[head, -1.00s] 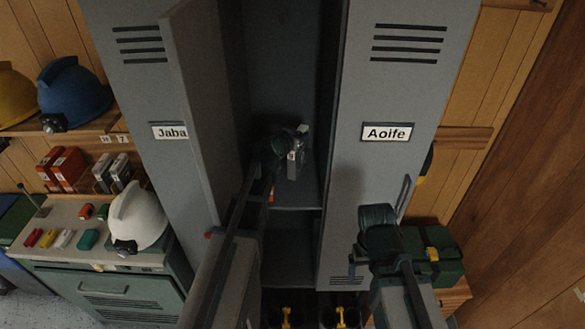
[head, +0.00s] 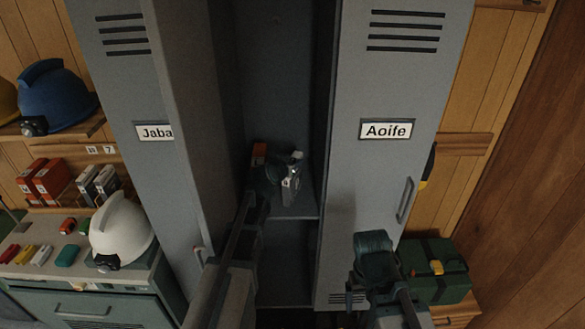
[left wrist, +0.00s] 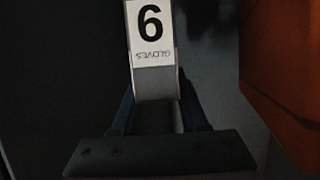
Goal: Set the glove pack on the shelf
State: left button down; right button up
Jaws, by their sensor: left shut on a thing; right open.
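The glove pack is a small grey box with a white label. It shows in the head view (head: 290,187) inside the open locker, and its label with a large digit and "GLOVES" shows in the left wrist view (left wrist: 152,45). My left gripper (head: 277,174) is shut on it. The pack is at the locker's shelf (head: 302,207); I cannot tell whether it touches the shelf. My right gripper (head: 373,243) is open and empty in front of the Aoife locker door.
An orange box (head: 259,152) stands inside the locker to the left of the pack, close by in the left wrist view (left wrist: 285,75). A green case (head: 440,272) sits at the right, and a white helmet (head: 122,230) at the left.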

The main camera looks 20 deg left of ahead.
pick_arm(q)
jog(key=shift+r, duration=0.1)
jog(key=shift+f, duration=0.25)
jog(key=shift+c, duration=2.2)
grip_release()
jog(key=shift+r, duration=0.2)
jog(key=shift+s+r, duration=0.15)
jog(key=shift+s, duration=0.15)
jog(key=p+v, duration=0.3)
jog(key=v, duration=0.4)
